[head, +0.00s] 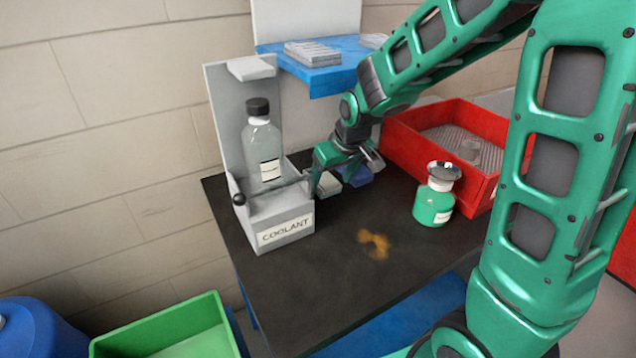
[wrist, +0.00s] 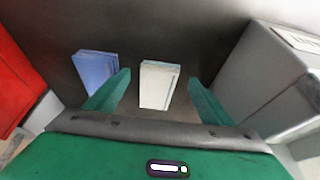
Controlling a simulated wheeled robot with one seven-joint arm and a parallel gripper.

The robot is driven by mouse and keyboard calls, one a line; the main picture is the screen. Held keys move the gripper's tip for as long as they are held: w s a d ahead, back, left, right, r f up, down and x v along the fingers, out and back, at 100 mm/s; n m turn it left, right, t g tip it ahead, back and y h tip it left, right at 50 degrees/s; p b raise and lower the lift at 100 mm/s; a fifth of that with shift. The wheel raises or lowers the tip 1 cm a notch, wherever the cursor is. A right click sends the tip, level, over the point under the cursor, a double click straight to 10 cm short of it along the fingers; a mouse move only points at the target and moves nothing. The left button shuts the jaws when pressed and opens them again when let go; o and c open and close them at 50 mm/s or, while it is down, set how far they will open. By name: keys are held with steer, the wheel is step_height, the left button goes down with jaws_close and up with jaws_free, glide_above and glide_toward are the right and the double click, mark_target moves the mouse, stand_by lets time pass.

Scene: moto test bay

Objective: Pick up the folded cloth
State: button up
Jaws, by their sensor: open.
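A cream folded cloth (wrist: 158,85) lies on the dark table top, between my fingertips in the wrist view. It shows partly under my gripper in the head view (head: 329,185). A blue folded piece (wrist: 95,68) that looks like another cloth lies beside it, left of my left finger in the wrist view; in the head view it is partly hidden behind my gripper (head: 359,177). My gripper (wrist: 159,82) is open and empty, pointing down at the table, with a finger on either side of the cream cloth. It also shows in the head view (head: 345,174). I cannot tell the exact height above the cloth.
A grey coolant holder (head: 283,228) with a clear bottle (head: 262,150) stands close left of my gripper. A red tray (head: 425,150) is to the right, with a green bottle (head: 433,205) before it. An orange stain (head: 374,244) marks the table front, otherwise clear.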

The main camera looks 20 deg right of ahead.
mark_target(323, 180)
steer(key=w, duration=0.2)
steer(key=shift+w+a, duration=0.25)
steer(key=shift+w, duration=0.1)
steer(key=shift+w+f, duration=0.15)
steer(key=shift+f, duration=0.45)
steer(key=shift+c, duration=0.6)
steer(key=c, duration=1.1)
steer(key=shift+r, duration=0.15)
